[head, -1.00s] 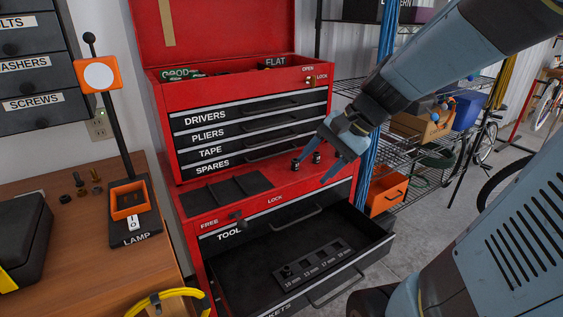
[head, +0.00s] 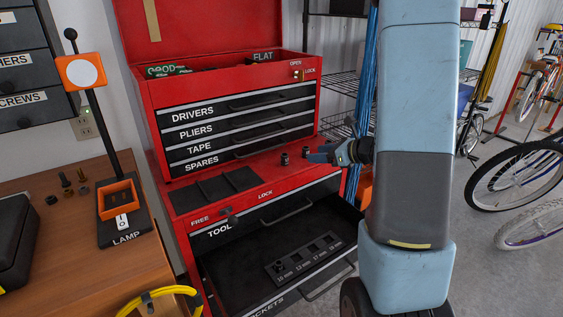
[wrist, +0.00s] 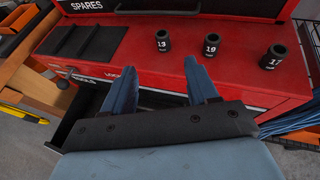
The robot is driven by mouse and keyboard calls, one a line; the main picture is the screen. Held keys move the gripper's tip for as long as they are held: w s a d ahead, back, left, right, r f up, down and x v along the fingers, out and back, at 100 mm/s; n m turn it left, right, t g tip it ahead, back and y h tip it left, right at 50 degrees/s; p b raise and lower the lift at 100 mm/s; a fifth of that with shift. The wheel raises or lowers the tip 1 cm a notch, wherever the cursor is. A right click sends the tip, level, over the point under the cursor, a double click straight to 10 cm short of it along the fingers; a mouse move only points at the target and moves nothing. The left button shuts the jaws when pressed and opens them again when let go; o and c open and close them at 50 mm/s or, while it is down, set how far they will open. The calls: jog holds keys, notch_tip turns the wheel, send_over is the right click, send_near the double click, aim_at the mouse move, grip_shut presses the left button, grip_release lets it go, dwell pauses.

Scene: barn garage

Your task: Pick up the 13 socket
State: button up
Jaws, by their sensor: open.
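The 13 socket (wrist: 163,42) is a small dark cylinder standing upright on the red top ledge of the tool chest. In the wrist view it is left of the 19 socket (wrist: 211,46) and the 17 socket (wrist: 273,57). In the head view two dark sockets show on the ledge, the left one (head: 284,158) and the right one (head: 305,152); a third is not visible there. My gripper (head: 318,154) is open and empty, right of these sockets. In the wrist view, my gripper's fingers (wrist: 165,72) point toward the ledge, with the 13 socket beyond the gap and apart from them.
An open drawer (head: 240,270) below holds a labelled socket rail (head: 306,258). The raised upper chest (head: 233,118) stands behind the ledge. A dark divided tray (head: 216,186) lies left of the sockets. A wooden bench (head: 105,275) with a lamp switch is at left.

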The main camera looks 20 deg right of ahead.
aim_at(287, 158)
jog(key=x, duration=0.8)
jog(key=shift+w+f, duration=0.25)
jog(key=shift+w, duration=0.1)
jog(key=shift+x, duration=2.55)
jog(key=shift+s+f, duration=0.1)
jog(key=shift+f, duration=0.1)
grip_shut()
